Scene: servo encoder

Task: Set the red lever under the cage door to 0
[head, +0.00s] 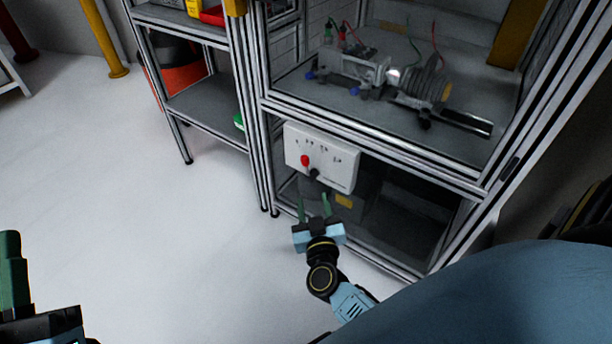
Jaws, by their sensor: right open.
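A white control panel (321,157) is mounted on the cage frame under the cage door. A red lever knob (305,160) sits at its left, with a black knob (314,174) just below and to the right. The panel's markings are too small to read. My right gripper (314,207) is open and empty just below the panel, its green fingers pointing up toward it and apart from the red lever. My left gripper (12,272) shows only in part at the lower left edge; its jaw state is unclear.
The cage (405,140) has metal profile edges and holds a servo rig (365,72) behind its door. A shelf rack (208,108) stands to its left. The white floor (130,200) at left is clear.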

